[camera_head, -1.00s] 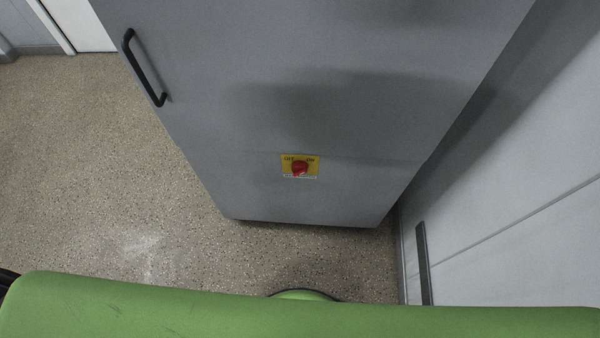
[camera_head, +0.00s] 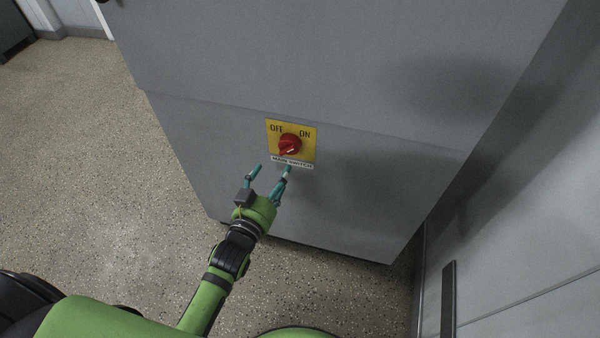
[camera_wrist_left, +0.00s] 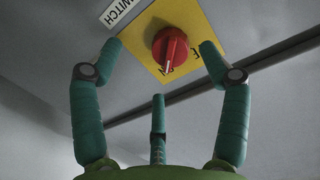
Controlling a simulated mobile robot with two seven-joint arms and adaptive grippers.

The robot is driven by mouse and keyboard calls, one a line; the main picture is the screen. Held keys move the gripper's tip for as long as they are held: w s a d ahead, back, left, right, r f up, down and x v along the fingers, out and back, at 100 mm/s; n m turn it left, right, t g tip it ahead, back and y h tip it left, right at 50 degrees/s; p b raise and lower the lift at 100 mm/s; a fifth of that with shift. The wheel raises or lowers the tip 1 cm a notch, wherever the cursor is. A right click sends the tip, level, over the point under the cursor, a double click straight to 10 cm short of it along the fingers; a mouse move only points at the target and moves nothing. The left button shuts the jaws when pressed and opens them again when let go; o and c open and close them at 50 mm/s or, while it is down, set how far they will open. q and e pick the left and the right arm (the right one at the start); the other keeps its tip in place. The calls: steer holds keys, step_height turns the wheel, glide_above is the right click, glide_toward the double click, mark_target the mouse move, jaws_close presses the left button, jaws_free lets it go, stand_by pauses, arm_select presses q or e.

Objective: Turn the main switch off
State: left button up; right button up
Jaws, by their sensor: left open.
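The main switch is a red rotary knob (camera_head: 290,145) on a yellow plate (camera_head: 310,147) fixed to the grey cabinet. The plate reads OFF at upper left and ON at upper right, with a MAIN SWITCH label below. Nothing is held. My right gripper is not in view.
The grey cabinet (camera_head: 330,60) stands upright before me, its front flat around the switch. A pale wall (camera_head: 530,240) runs close along the right. Speckled floor (camera_head: 90,160) is open at the left.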

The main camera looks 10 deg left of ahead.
mark_target(286, 152)
arm_select(q)
steer(key=shift+t, duration=0.5)
steer(key=shift+w+d+r+b, duration=0.15)
steer(key=shift+w+r, duration=0.15)
steer(key=shift+w, duration=0.95)
steer(key=shift+w+d+r+b, duration=0.2)
steer(key=shift+w+r, duration=0.15)
steer(key=shift+w, duration=0.85)
steer(key=shift+w+d+r+b, duration=0.15)
steer(key=shift+w+r, duration=0.15)
steer(key=shift+w, duration=0.95)
steer(key=c, duration=1.2)
